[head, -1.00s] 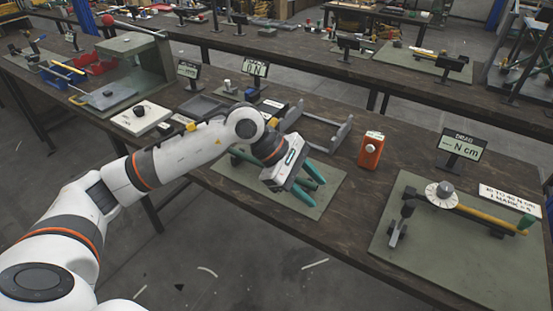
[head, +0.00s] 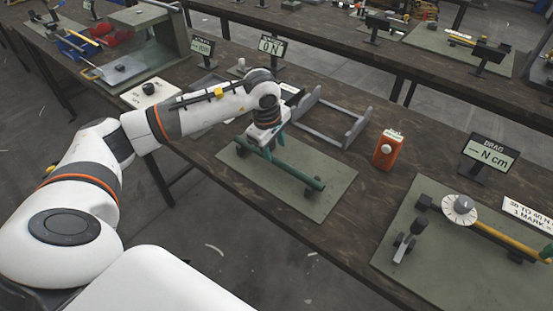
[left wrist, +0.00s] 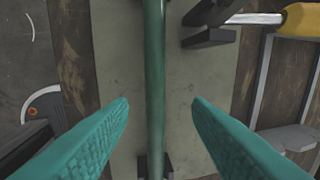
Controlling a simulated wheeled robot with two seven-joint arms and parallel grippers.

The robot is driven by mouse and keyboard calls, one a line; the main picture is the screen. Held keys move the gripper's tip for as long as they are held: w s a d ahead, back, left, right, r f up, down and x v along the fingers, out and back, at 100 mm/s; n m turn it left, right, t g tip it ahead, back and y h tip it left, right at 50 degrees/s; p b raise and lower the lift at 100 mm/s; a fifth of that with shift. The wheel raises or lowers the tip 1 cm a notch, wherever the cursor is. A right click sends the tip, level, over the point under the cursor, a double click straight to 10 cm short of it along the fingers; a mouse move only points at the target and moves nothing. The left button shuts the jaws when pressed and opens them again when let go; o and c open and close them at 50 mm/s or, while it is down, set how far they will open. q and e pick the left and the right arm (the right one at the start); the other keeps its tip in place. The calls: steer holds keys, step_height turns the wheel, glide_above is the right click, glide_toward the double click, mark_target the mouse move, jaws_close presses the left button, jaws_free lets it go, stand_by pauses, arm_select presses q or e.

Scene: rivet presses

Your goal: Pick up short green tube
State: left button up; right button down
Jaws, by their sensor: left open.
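The green tube (head: 290,168) lies along a grey-green mat (head: 328,196) on the bench, held slightly up by dark supports near its ends. In the left wrist view the tube (left wrist: 154,70) runs top to bottom through the middle. My left gripper (head: 268,145) points down over the tube's left part. Its teal fingers are open, one on each side of the tube in the left wrist view (left wrist: 160,103). Whether they are level with the tube or above it, I cannot tell. Part of the tube is hidden behind the gripper in the head view. My right gripper is not in view.
A grey frame (head: 350,127) stands behind the mat, with an orange device (head: 388,150) to its right. A yellow-handled tool (left wrist: 301,20) shows beside dark brackets (left wrist: 209,37) in the left wrist view. A drag display (head: 489,157) stands further right.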

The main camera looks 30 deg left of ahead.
mark_target(274, 158)
arm_select(q)
steer(key=f, duration=0.2)
steer(key=f+p, duration=0.1)
steer(key=shift+a+f, duration=0.3)
steer(key=shift+w+f, duration=0.15)
steer(key=shift+f, duration=0.15)
steer(key=shift+c, duration=0.4)
steer(key=c, duration=0.9)
jaws_close()
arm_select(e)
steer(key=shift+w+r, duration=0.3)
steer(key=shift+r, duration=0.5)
